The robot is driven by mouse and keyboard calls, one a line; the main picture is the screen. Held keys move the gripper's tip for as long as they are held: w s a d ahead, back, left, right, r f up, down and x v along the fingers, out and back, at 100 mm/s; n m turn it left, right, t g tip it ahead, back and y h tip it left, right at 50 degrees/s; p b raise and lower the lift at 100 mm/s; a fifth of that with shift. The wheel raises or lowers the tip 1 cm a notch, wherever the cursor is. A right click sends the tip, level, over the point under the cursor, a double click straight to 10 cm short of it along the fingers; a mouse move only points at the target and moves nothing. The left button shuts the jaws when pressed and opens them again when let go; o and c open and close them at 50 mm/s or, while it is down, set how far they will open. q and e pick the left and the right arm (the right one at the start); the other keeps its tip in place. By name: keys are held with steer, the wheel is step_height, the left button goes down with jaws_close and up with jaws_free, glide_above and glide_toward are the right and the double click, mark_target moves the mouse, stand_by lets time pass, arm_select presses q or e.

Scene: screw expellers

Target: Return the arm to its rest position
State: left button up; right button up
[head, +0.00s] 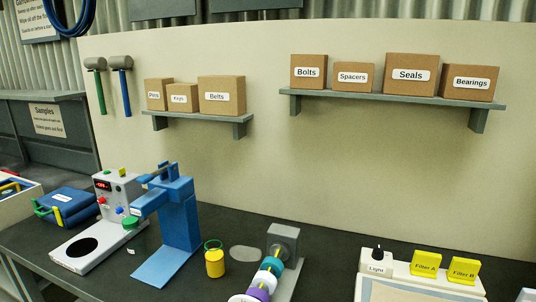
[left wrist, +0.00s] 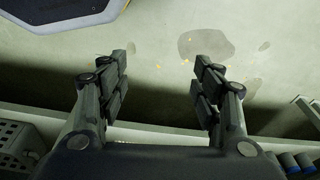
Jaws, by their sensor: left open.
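My left gripper (left wrist: 160,82) shows in the left wrist view. Its two fingers are spread wide apart and nothing is between them. Beyond the fingers is a pale, stained surface, which looks like the floor, with a dark shadow band across it. Neither gripper and neither arm shows in the head view.
The dark bench (head: 215,275) holds a blue press stand (head: 178,222), a white control unit (head: 118,195), a yellow cup (head: 215,263) and a grey shaft block (head: 283,242). Shelves with boxes hang above. In the left wrist view, a dark yellow-edged object (left wrist: 60,12) is at top left.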

arm_select(q)
steer(key=s+a+f+g, duration=0.1)
steer(key=s+a+f, duration=0.1)
steer(key=s+f, duration=1)
steer(key=s, duration=0.3)
steer(key=shift+a+f, duration=0.3)
steer(key=shift+a, duration=0.1)
